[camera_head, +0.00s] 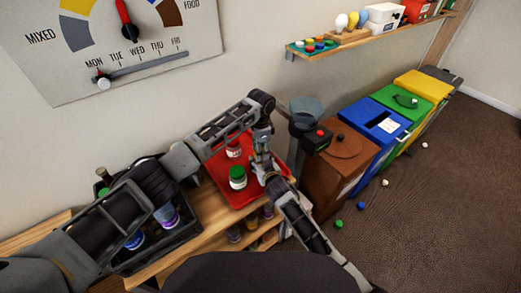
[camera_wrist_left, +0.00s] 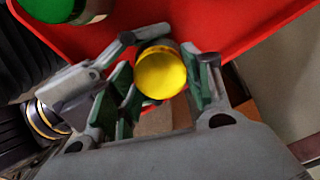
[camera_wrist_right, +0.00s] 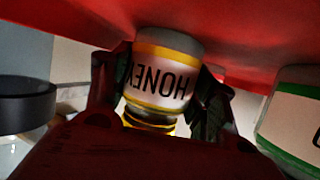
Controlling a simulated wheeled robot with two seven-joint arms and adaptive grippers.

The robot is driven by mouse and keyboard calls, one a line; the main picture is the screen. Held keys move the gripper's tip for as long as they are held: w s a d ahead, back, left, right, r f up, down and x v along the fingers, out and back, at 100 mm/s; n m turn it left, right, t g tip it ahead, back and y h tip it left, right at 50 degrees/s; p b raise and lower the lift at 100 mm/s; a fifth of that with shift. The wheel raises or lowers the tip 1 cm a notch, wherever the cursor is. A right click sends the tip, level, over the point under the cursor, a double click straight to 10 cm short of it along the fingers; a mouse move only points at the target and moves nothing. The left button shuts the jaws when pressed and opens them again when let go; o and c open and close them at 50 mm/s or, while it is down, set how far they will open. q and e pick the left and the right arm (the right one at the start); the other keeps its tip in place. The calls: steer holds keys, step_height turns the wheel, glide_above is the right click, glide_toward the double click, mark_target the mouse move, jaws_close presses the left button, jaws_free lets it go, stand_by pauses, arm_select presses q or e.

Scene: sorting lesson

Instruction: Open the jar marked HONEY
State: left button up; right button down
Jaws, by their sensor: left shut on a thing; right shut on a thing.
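The HONEY jar (camera_wrist_right: 165,75) shows in the right wrist view with its label upside down. My right gripper (camera_wrist_right: 160,98) is shut on the jar's body, a finger on each side. In the left wrist view the yellow lid (camera_wrist_left: 160,74) sits between the fingers of my left gripper (camera_wrist_left: 163,88), which is shut on it. In the head view my left gripper (camera_head: 262,148) comes down from above and my right gripper (camera_head: 264,172) reaches in from below right. The two grippers hide most of the jar there. Whether the lid has turned cannot be told.
A green-lidded jar (camera_head: 238,177) and a red-lidded jar (camera_head: 233,150) stand on the red tray (camera_head: 215,181), left of the grippers. A dark crate (camera_head: 190,232) with jars is at the left. Coloured bins (camera_head: 378,127) stand at the right.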

arm_select(q)
steer(key=n, duration=0.6)
stand_by(0.3)
steer(key=shift+r, duration=1.15)
stand_by(1.0)
steer(key=shift+r, duration=1.95)
arm_select(e)
steer(key=shift+c, duration=1.9)
jaws_free()
steer(key=shift+s, duration=0.1)
